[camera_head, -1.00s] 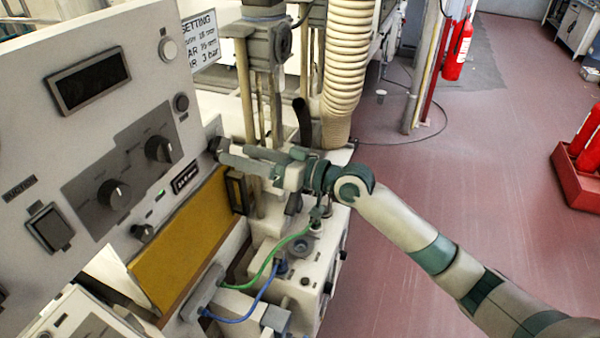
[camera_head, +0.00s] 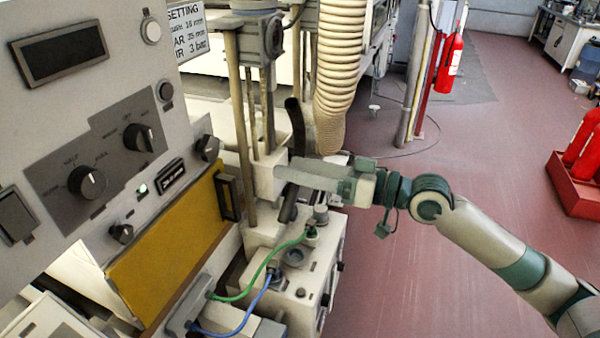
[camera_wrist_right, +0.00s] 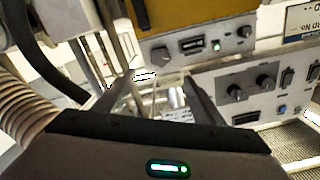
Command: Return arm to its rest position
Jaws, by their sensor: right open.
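My right gripper (camera_head: 283,180) comes in from the right in the head view, above the cream box with hoses. It is apart from the control panel and holds nothing that I can see. In the right wrist view its two dark fingers (camera_wrist_right: 158,92) stand apart, with machine parts showing between them. The control panel (camera_head: 75,125) with its knobs fills the left of the head view. A small dark knob (camera_head: 207,148) sits at the panel's right edge, left of the gripper. My left gripper is not in view.
A yellow panel (camera_head: 170,250) slopes below the controls. Green (camera_head: 245,292) and blue (camera_head: 243,315) hoses lead to the cream box (camera_head: 325,262). A ribbed duct (camera_head: 337,70) and posts stand behind the gripper. Red floor (camera_head: 480,150) is open at right, with extinguishers (camera_head: 452,62) farther back.

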